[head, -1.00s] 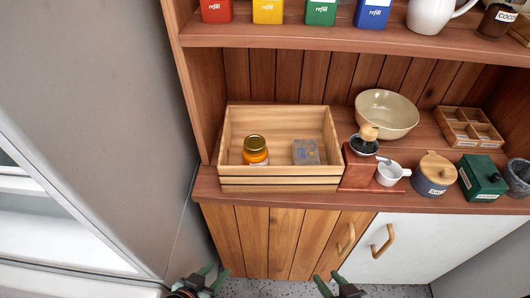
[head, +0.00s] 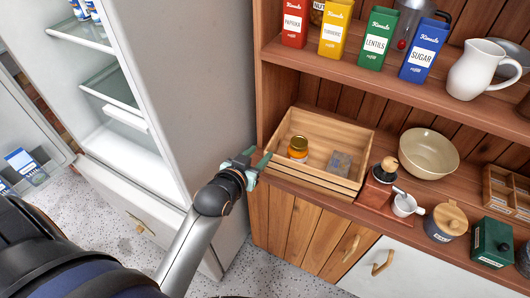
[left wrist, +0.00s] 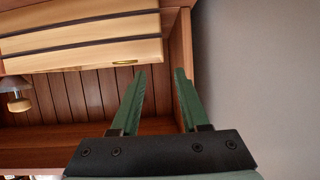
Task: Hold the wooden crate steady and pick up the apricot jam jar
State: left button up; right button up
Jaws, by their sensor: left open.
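The wooden crate (head: 312,180) stands on the counter at the left end of the hutch. The apricot jam jar (head: 298,150), orange with a yellow lid, stands upright inside, towards the crate's left side. My left gripper (head: 259,157) is open and empty just outside the crate's left front corner; contact cannot be told. In the left wrist view my open fingers (left wrist: 160,73) point towards the crate (left wrist: 85,45), which appears upside down at upper left. A thin yellow edge, likely the jar's lid, shows at its rim. My right gripper is not in view.
A grey-blue block (head: 340,163) lies in the crate right of the jar. A coffee grinder (head: 382,178), white cup (head: 405,204) and cream bowl (head: 429,154) stand to the right. The fridge side (head: 205,90) is close on the left; a shelf with tins (head: 378,38) overhangs behind.

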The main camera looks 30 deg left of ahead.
aim_at(275, 136)
pick_arm(q)
jog(key=b+x, duration=0.1)
jog(key=x, duration=1.1)
jog(key=shift+w+a, duration=0.15)
jog(key=shift+w, duration=0.2)
jog(key=shift+r, duration=0.1)
grip_shut()
dwell(1.4)
